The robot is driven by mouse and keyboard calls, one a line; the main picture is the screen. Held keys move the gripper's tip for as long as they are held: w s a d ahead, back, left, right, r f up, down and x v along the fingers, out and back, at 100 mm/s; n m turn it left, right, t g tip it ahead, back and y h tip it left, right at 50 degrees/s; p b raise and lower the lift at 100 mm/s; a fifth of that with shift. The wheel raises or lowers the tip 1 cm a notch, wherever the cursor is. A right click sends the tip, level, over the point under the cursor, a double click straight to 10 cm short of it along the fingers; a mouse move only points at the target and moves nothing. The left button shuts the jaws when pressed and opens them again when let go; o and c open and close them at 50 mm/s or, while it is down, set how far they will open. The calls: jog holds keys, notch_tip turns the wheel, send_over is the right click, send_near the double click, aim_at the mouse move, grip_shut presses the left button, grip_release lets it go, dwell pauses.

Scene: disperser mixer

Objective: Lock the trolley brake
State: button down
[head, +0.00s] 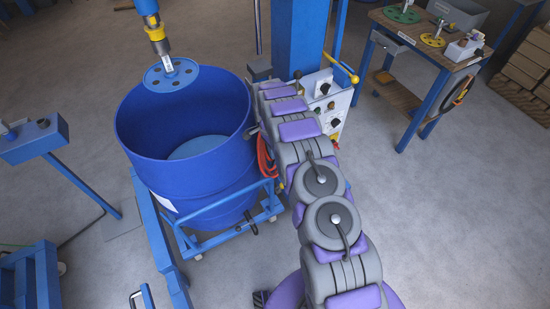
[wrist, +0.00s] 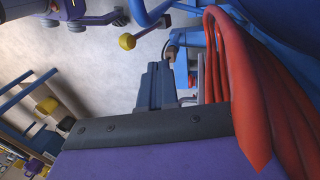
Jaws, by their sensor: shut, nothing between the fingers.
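The blue trolley (head: 215,240) stands under a large open blue drum (head: 185,150). A lever with a dark end (head: 250,226) sticks out at the trolley's front edge. In the wrist view a small lever with a yellow ball knob (wrist: 127,41) stands by a blue frame tube (wrist: 150,18); I cannot tell for certain which part is the brake. My gripper (wrist: 158,70) is shut and empty in the wrist view, apart from the yellow knob, which is above and left of its tips. In the head view my arm hides the gripper.
Red hoses (wrist: 240,90) hang very close to my wrist, beside the drum. A control panel (head: 325,95) and blue column (head: 298,40) stand behind my arm. A workbench (head: 410,50) is at upper right.

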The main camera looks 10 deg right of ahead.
aim_at(280, 188)
jog(key=s+d+f+b, duration=0.1)
jog(key=s+f+b, duration=0.1)
jog(key=s+f, duration=0.3)
jog(key=x, duration=0.4)
jog(key=shift+w+d+f, duration=0.2)
jog(key=shift+s+r, duration=0.1)
dwell(0.4)
